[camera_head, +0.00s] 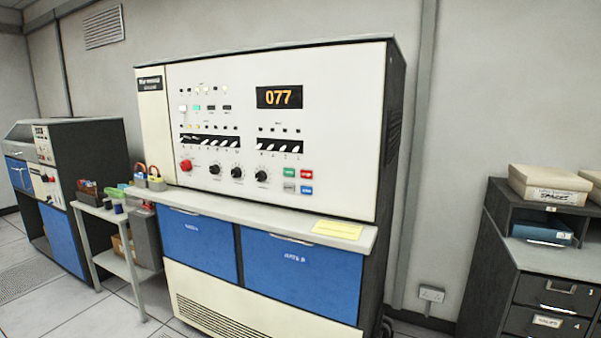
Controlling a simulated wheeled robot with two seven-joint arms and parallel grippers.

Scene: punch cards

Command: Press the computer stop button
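The computer (345,110) is a large cream cabinet against the wall. A round red knob or button (186,165) sits at the panel's lower left. Neither of my grippers shows in the head view.
A ledge with a yellow paper (337,230) juts out below the panel, above blue drawers (303,276). A small side table (127,265) with boxes stands at left, beside another blue-fronted machine (80,165). A dark cabinet (507,255) with boxes stands at right.

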